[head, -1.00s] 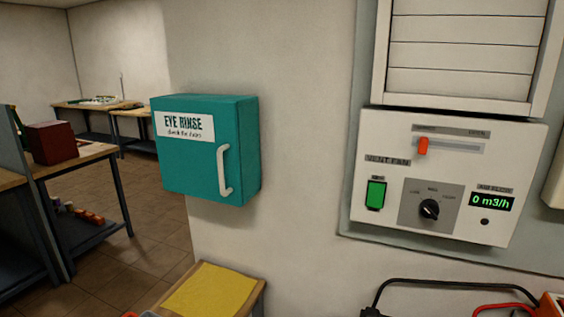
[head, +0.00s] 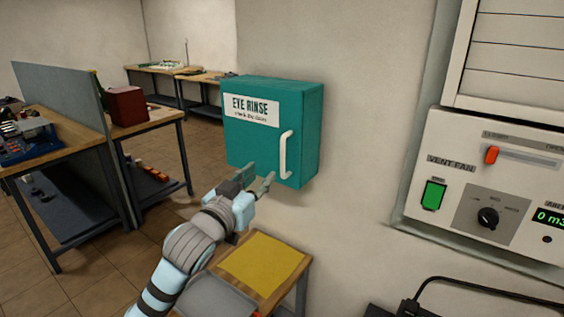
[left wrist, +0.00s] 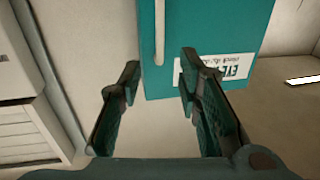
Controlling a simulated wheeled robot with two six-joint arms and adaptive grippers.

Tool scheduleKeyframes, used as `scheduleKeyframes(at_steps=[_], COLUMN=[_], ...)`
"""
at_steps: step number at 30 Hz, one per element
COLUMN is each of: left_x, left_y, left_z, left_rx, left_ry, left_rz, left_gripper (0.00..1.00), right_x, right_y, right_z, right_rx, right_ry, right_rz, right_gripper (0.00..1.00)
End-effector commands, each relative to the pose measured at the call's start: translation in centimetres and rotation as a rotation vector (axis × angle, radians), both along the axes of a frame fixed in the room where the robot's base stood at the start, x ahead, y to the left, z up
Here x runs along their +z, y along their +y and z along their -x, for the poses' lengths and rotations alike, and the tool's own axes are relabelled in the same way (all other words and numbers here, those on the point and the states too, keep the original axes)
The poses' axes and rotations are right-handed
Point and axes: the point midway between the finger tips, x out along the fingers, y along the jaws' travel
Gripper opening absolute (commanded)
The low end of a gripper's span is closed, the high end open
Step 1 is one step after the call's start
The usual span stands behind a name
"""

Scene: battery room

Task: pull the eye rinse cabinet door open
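The teal eye rinse cabinet (head: 262,145) hangs on the wall with its door closed. A white label reading EYE RINSE is on its front, and a white vertical handle (head: 286,155) is near the door's right edge. My left gripper (head: 260,178) is just below and in front of the door, left of the handle's lower end. In the left wrist view its two fingers (left wrist: 158,70) are spread apart, with the handle (left wrist: 159,32) showing beyond them, in line with the gap. Nothing is between the fingers. My right gripper is not in view.
Below the cabinet is a wooden table with a yellow mat (head: 263,262) and a grey tray (head: 218,298). A vent fan panel (head: 490,180) is on the wall at right.

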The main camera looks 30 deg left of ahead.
Motion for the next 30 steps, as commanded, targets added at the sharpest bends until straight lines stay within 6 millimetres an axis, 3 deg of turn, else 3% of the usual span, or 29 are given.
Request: scheduleKeyframes(at_steps=[12, 15, 20, 27, 30], left_x=[-0.2, -0.2, -0.3, -0.3, -0.3], left_y=[0.7, 0.8, 0.8, 0.8, 0.8], left_z=[-10.6, -12.3, -13.6, -13.7, -13.7], left_rx=[0.002, 0.003, 0.001, 0.001, 0.001], left_ry=[0.006, 0.005, 0.006, 0.005, 0.006], left_rz=[0.003, 0.001, 0.0, -0.001, -0.001], left_gripper=[0.31, 0.31, 0.31, 0.31, 0.15], right_x=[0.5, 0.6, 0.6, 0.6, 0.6], right_y=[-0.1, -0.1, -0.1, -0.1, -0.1], right_z=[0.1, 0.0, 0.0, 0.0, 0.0], right_rx=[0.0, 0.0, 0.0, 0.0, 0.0], right_ry=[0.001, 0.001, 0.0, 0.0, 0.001], right_rz=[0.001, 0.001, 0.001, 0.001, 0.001], right_gripper=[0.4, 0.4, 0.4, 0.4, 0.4])
